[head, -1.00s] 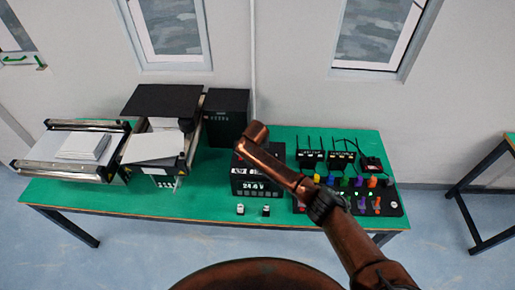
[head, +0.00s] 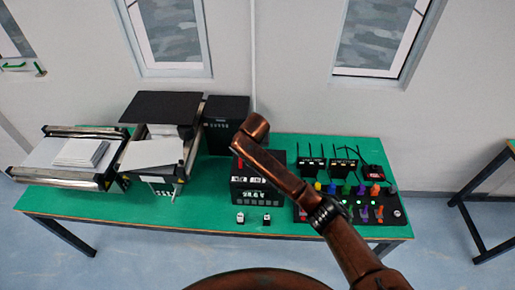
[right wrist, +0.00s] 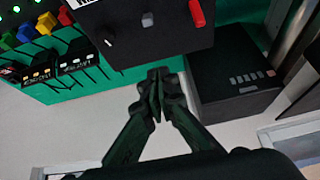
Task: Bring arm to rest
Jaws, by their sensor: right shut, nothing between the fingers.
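My right arm (head: 285,175) reaches in from the bottom right of the head view, with its bent end in front of the black box with a display. In the right wrist view my right gripper (right wrist: 157,74) is shut and empty, its fingertips together. They appear close to the lower edge of a black box with a red switch (right wrist: 150,30); I cannot tell whether they touch it. The gripper itself does not show in the head view. My left gripper is in neither view.
The green table (head: 210,208) holds mini conveyors (head: 75,155) at left, a tall black box (head: 226,120), a black display box (head: 255,190), and a panel of coloured knobs (head: 350,208) at right. Two small items (head: 253,218) lie at the front. A wall stands behind.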

